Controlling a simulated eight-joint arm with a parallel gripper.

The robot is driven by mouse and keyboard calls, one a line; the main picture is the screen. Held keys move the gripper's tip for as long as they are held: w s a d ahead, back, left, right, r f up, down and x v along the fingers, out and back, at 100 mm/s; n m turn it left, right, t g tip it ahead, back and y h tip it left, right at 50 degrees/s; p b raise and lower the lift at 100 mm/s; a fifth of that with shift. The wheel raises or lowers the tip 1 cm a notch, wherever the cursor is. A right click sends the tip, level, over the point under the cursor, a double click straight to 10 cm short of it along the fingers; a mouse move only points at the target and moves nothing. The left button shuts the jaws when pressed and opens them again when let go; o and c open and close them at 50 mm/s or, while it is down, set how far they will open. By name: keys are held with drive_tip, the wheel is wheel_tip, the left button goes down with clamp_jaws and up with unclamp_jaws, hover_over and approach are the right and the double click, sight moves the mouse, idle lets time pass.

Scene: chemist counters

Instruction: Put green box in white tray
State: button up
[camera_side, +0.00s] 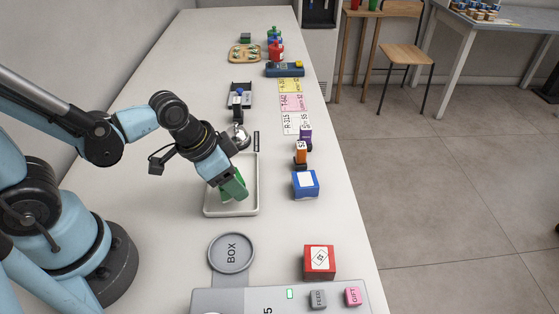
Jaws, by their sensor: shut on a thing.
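The green box (234,189) is in my gripper (229,187), which is shut on it. The box is tilted and sits over or within the near part of the white tray (246,164). I cannot tell whether it touches the tray floor. The tray lies on the white counter, and my gripper and wrist cover its left and middle parts.
A blue box (306,185) stands right of the tray, with orange and purple stamps behind it. A red box (319,261) and a grey machine with a round BOX plate (231,252) are nearer. A silver bell (239,138) stands just behind the tray.

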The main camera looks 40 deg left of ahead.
drive_tip(key=shift+f, duration=1.2)
drive_tip(key=shift+f, duration=0.1)
drive_tip(key=o, duration=0.8)
drive_tip(key=shift+v, duration=6)
drive_tip(key=w+a+r+n+t+y, duration=0.1)
drive_tip(key=w+a+r+n+t, duration=0.1)
drive_tip(key=w+a+n+t, duration=0.1)
drive_tip(key=shift+w+a+n+y, duration=0.4)
drive_tip(key=shift+w+a+n, duration=0.4)
drive_tip(key=shift+w, duration=0.3)
